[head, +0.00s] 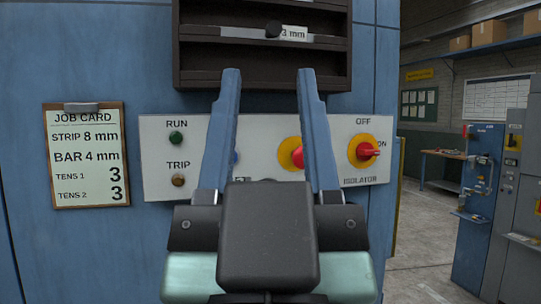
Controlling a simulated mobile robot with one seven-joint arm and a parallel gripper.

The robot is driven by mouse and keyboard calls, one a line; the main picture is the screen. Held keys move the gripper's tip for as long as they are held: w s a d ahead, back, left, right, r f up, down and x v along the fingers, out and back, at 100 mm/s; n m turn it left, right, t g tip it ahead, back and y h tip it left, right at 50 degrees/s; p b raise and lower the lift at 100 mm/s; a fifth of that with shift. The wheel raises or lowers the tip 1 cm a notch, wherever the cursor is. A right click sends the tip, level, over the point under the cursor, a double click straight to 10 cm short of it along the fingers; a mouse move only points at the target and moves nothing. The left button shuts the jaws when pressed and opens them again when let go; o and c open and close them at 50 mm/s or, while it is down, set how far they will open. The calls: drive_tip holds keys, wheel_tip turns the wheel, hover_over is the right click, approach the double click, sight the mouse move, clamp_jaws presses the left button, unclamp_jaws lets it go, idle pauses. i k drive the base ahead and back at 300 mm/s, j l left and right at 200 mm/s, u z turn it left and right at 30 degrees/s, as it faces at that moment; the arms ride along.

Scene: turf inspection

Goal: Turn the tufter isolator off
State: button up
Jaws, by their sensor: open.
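The isolator (363,151) is a red rotary knob on a yellow disc at the right end of a white control panel (155,150). "OFF" is printed above it, "ON" to its right and "ISOLATOR" below. The knob's red handle points right, towards "ON". My gripper (269,73) is open and empty, its two blue-grey fingers pointing up in the picture. It is left of the isolator and in front of the panel's middle, hiding part of it. I cannot tell how far the fingers are from the panel.
A second red control on yellow (291,153) is partly behind my right finger. A job card (87,155) hangs further left. A dark rack (262,65) sits above.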

sight(364, 151)
drive_tip(key=i+l+z, duration=0.1)
drive_tip(key=i+l, duration=0.6)
drive_tip(key=l, duration=0.15)
